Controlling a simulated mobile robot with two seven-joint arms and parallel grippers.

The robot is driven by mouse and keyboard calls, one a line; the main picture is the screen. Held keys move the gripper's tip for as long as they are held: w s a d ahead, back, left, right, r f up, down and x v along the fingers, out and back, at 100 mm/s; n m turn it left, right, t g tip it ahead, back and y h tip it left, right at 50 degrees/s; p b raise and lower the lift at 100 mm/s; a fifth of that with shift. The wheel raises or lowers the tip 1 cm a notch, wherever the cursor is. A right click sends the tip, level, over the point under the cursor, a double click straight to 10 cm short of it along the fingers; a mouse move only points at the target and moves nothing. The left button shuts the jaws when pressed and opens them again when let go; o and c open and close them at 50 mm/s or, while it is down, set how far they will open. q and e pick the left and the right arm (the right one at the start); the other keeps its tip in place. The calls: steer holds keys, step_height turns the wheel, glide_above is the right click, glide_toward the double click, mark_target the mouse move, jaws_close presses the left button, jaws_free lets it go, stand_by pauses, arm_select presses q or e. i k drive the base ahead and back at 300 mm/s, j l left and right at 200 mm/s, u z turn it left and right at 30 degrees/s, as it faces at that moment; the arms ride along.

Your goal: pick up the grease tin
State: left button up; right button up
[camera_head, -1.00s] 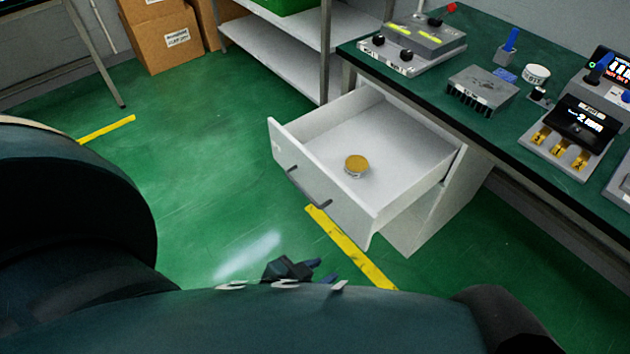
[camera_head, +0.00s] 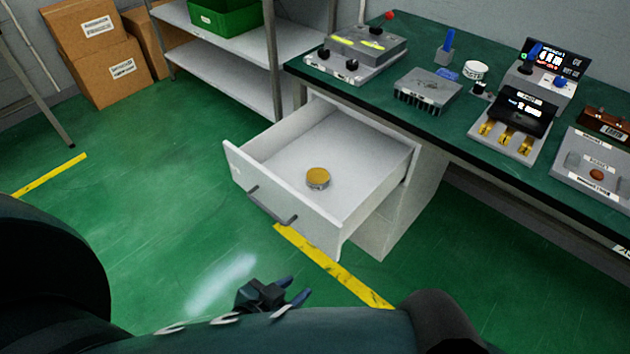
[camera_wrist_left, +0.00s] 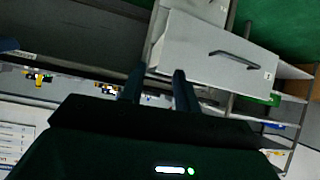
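The grease tin (camera_head: 318,178), a small round tin with a gold-yellow lid and pale side, stands upright in the open white drawer (camera_head: 362,148). It is not seen in the left wrist view. My left gripper (camera_head: 294,291) is low in front of the drawer, apart from it and from the tin. Its two fingers are spread and empty; they also show in the left wrist view (camera_wrist_left: 157,80), with the drawer's front panel (camera_wrist_left: 215,50) and handle beyond. My right gripper is not in view.
The green-topped workbench (camera_head: 440,132) overhangs the drawer's back and right. It carries a white jar (camera_head: 475,71), a finned heat sink (camera_head: 427,90) and several devices. A shelf (camera_head: 240,50) and cardboard boxes (camera_head: 95,50) stand behind. The green floor left of the drawer is clear.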

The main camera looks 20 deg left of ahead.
mark_target(316, 178)
steer(key=i+l+u, duration=0.2)
steer(key=i+l, duration=0.15)
steer(key=i, duration=0.65)
steer(key=l+u, duration=0.05)
